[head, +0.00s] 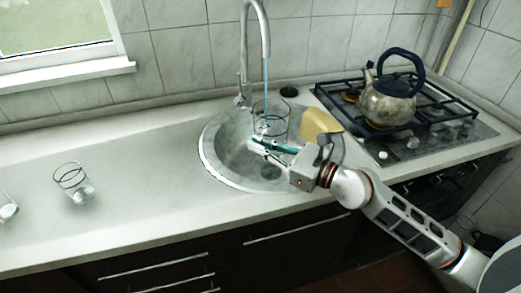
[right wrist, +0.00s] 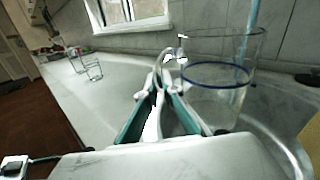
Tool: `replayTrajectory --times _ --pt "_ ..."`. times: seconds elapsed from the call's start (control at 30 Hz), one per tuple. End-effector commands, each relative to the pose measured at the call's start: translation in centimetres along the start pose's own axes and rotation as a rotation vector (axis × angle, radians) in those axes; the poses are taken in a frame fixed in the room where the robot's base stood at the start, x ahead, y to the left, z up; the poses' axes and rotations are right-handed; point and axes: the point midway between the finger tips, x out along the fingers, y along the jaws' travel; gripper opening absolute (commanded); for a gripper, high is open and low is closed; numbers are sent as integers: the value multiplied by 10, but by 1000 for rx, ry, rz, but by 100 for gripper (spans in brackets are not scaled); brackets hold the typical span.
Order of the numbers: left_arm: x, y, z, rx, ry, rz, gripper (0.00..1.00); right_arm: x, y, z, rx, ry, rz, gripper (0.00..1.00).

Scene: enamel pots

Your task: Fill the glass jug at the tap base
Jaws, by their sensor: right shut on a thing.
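The clear glass jug (head: 270,122) is upright over the sink, under the tap (head: 266,40). A thin blue stream (head: 267,80) runs from the spout down into it. My right gripper (head: 262,145) is shut on the jug at its near side. In the right wrist view the jug (right wrist: 220,95) has a dark blue ring, and the teal fingers (right wrist: 160,80) meet at its left side, by what looks like the handle. How much water is inside is hard to tell. My left gripper is not in view.
The round sink (head: 212,160) surrounds the jug. A yellow block (head: 318,122) is at its right rim, close to my right wrist. A kettle (head: 388,104) stands on the hob (head: 440,135). A glass (head: 72,180) stands on the left counter, which is mostly clear.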

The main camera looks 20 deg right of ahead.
Motion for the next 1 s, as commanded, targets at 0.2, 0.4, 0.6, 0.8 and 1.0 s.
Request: replayTrajectory --times 0.2,0.4,0.6,0.8,1.0 --pt "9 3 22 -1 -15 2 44 13 -18 -4 -5 -2 -3 0" --pt "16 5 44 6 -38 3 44 27 -33 -6 -4 -2 -2 0" --pt "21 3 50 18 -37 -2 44 40 -49 -7 -2 -2 -3 0" --pt "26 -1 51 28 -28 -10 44 53 -65 -8 -2 -2 -3 0" --pt "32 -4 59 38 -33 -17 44 66 -81 -11 -2 -1 -3 0"
